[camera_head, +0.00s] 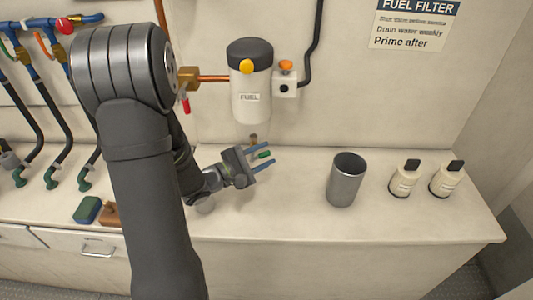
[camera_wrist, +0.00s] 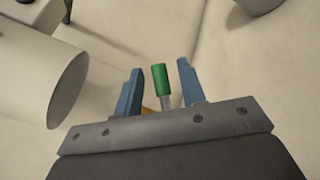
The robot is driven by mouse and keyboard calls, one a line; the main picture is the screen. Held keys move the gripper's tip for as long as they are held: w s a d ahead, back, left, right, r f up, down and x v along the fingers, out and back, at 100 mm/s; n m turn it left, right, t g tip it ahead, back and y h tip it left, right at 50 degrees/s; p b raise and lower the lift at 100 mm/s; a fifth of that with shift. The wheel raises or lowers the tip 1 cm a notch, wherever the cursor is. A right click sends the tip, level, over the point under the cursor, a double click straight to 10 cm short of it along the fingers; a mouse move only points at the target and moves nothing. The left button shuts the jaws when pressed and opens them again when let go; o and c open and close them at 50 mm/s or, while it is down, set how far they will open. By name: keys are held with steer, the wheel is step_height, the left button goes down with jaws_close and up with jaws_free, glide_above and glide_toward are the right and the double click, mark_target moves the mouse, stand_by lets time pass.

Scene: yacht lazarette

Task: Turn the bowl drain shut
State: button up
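The bowl drain is a small brass fitting (camera_head: 253,139) under the fuel filter (camera_head: 250,95), with a green-tipped lever (camera_head: 264,154). In the wrist view the green lever (camera_wrist: 161,80) stands on a short metal stem between my two blue fingers, with a gap on both sides. My gripper (camera_head: 268,156) is open just below the filter; its fingers also show in the wrist view (camera_wrist: 160,84). Part of the brass fitting (camera_wrist: 148,110) is hidden behind the gripper in the wrist view. The filter's pale cylinder (camera_wrist: 35,75) is at the left there.
A grey metal cup (camera_head: 345,182) stands on the bench right of my gripper. Two small white bottles (camera_head: 405,180) (camera_head: 446,179) stand further right. A sponge (camera_head: 87,210) and a brown block (camera_head: 110,214) lie at the left. Red-tagged valve (camera_head: 186,80) and hoses (camera_head: 60,125) are on the left wall.

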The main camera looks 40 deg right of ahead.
steer(key=shift+s+d, duration=0.1)
steer(key=shift+d, duration=0.6)
steer(key=shift+c, duration=0.5)
jaws_close()
steer(key=m+y, duration=0.1)
steer(key=f+y, duration=0.1)
steer(key=shift+s+d+f+m+t+y, duration=0.1)
steer(key=shift+s+d+m+t+y, duration=0.1)
steer(key=shift+m+t+y, duration=0.15)
steer(key=shift+f+m+t+y, duration=0.45)
steer(key=shift+f+m+y, duration=0.1)
steer(key=shift+y, duration=0.3)
steer(key=shift+f, duration=0.1)
steer(key=shift+o, duration=0.5)
jaws_free()
